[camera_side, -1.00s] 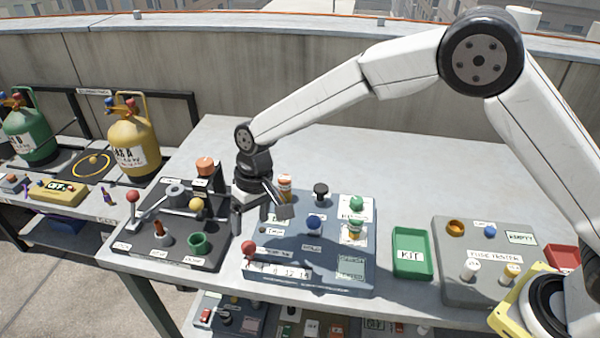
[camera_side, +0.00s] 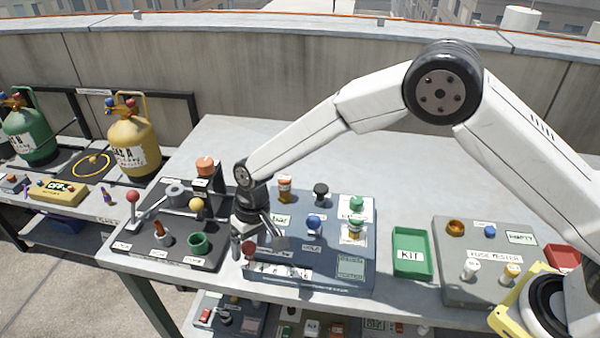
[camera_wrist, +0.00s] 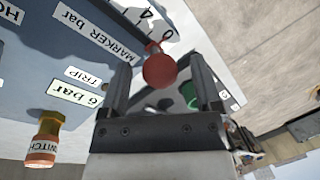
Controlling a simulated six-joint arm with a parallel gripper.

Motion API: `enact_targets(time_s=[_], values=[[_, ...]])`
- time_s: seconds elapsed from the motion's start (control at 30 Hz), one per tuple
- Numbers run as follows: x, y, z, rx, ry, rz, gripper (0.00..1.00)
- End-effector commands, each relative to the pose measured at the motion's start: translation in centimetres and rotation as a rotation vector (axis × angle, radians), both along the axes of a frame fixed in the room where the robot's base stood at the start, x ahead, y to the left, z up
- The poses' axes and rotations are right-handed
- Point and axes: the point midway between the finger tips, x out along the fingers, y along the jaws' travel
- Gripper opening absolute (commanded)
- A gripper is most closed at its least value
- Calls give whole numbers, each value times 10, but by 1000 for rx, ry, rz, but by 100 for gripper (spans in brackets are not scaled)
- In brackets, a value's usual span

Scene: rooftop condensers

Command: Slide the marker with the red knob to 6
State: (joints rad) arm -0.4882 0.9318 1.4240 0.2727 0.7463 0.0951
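The marker's red knob (camera_side: 248,247) stands at the left end of the numbered scale (camera_side: 284,271) on the front of the blue-grey panel (camera_side: 318,284). In the wrist view the red knob (camera_wrist: 159,68) lies between the two fingers, near their tips, with the figures 0 and 4 of the scale beside it. My gripper (camera_side: 257,250) is just above and around the knob, fingers pointing down. It is open, with a gap between at least one finger and the knob. The marker's foot is hidden under the knob.
A blue knob (camera_side: 313,222), a black knob (camera_side: 321,190) and a green knob (camera_side: 356,203) rise from the same panel. The dark board with a green cup (camera_side: 199,243) lies to the left. A green KIT tray (camera_side: 412,253) stands to the right.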

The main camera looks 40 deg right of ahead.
Motion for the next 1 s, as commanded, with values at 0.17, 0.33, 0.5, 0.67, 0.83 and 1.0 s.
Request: enact_targets(time_s=[0.17,0.33,0.5,0.67,0.83,1.0], values=[[0,0,0,0,0,0,25],[0,0,0,0,0,0,0],[0,0,0,0,1,0,0],[-4,-4,1,0,2,0,0],[-14,-15,1,-1,3,0,0],[-26,-27,1,0,4,-1,0]])
